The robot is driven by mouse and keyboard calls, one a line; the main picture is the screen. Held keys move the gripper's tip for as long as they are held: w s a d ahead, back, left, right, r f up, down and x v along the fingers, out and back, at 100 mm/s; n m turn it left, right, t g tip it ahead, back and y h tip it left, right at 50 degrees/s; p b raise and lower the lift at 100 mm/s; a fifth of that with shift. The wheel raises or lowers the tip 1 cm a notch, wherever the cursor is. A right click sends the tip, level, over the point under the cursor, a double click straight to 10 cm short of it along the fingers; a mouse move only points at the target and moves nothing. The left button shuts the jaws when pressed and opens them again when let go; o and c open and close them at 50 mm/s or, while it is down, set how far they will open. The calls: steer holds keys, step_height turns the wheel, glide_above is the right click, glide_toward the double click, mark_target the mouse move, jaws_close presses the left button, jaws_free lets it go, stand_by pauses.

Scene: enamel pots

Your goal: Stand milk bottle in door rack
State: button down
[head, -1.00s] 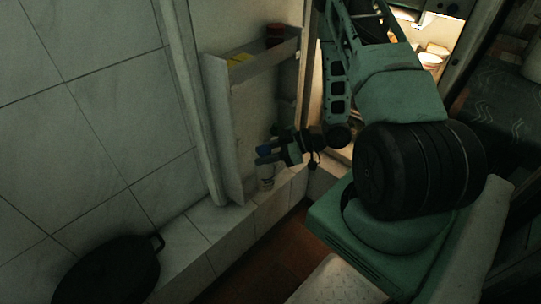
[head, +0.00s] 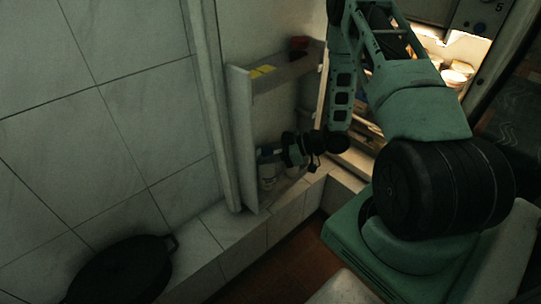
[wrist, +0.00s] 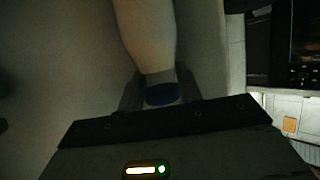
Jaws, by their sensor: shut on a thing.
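The milk bottle (head: 268,183) is pale with a blue cap (wrist: 163,94). My gripper (head: 268,156) is shut on it near the cap, with a finger on either side in the wrist view (wrist: 158,90). In the head view the bottle hangs roughly upright below the fingers, low in front of the fridge door, close to the door's left side panel (head: 241,130). The door's upper rack (head: 285,70) holds a yellow item and a dark red one. I cannot tell whether the bottle's base touches anything. The lower rack is largely hidden behind my gripper and in shadow.
A black pan (head: 118,272) lies at the lower left near a tiled ledge (head: 228,222). A white tiled wall (head: 110,110) fills the left side. The lit fridge interior (head: 455,60) with several items is at the upper right, behind my arm.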

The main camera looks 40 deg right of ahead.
steer(key=shift+w+a+f+b, duration=0.1)
steer(key=shift+f+b, duration=0.4)
steer(key=shift+f, duration=0.6)
steer(key=shift+w+a+f+b, duration=0.1)
steer(key=shift+f+b, duration=0.4)
steer(key=shift+f, duration=0.6)
steer(key=c, duration=1)
jaws_free()
steer(key=shift+o, duration=0.6)
steer(key=p+v, duration=0.3)
steer(key=v, duration=1.5)
steer(key=shift+a+r+p, duration=0.15)
steer(key=shift+a+p, duration=0.05)
steer(key=shift+p, duration=0.2)
steer(key=shift+s, duration=0.15)
